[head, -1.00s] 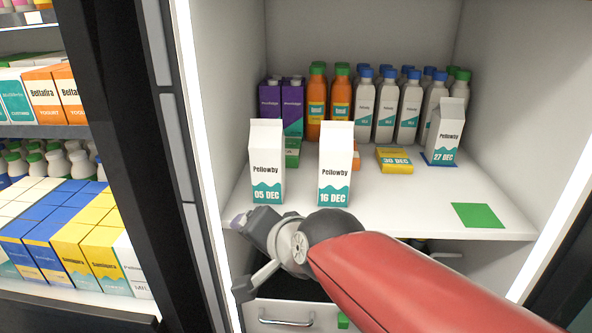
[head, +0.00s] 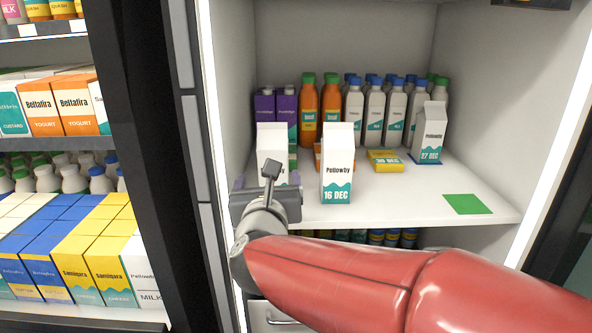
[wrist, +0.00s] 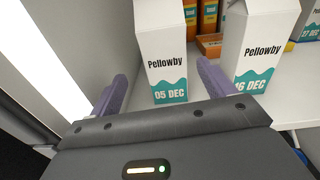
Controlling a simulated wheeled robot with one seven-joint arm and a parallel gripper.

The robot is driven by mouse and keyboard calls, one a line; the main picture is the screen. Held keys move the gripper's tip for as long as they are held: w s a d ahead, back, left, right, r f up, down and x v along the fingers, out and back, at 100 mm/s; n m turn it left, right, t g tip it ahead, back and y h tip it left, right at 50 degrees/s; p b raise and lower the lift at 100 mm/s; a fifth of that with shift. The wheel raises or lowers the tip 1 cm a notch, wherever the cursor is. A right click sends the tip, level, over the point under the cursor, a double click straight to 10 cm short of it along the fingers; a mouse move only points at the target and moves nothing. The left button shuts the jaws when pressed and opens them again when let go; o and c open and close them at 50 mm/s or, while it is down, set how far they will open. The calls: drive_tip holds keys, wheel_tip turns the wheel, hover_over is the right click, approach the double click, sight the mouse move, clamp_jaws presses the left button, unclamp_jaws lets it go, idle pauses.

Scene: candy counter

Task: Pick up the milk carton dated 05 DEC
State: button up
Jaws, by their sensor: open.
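The milk carton dated 05 DEC (wrist: 163,55) is a white Pellowby carton with a teal wave, upright on the shelf. In the head view the carton (head: 271,142) stands at the left, its lower front hidden by my gripper (head: 266,187). In the wrist view my gripper (wrist: 158,92) is open and empty, its purple fingers pointing towards the carton's lower front, one to each side. I cannot tell whether the tips touch it. The carton dated 16 DEC (head: 337,165) stands just right, close to the right finger in the wrist view.
The white shelf (head: 400,196) also holds a 27 DEC carton (head: 429,133), a yellow 30 DEC pack (head: 386,161) and rows of bottles behind. A green square (head: 467,204) lies front right. The cabinet's left wall (head: 232,100) is close to the 05 DEC carton.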

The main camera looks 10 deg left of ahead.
sight(272, 138)
drive_tip(key=shift+w+f+m+h, duration=0.1)
drive_tip(key=shift+m+h, duration=0.2)
drive_tip(key=shift+m, duration=0.1)
drive_tip(key=shift+w, duration=0.35)
drive_tip(key=p+x, duration=0.1)
drive_tip(key=x, duration=0.6)
drive_tip(key=shift+d+p, duration=0.2)
drive_tip(key=shift+p, duration=0.1)
drive_tip(key=shift+c, duration=0.4)
drive_tip(key=c, duration=1.2)
drive_tip(key=shift+c, duration=0.7)
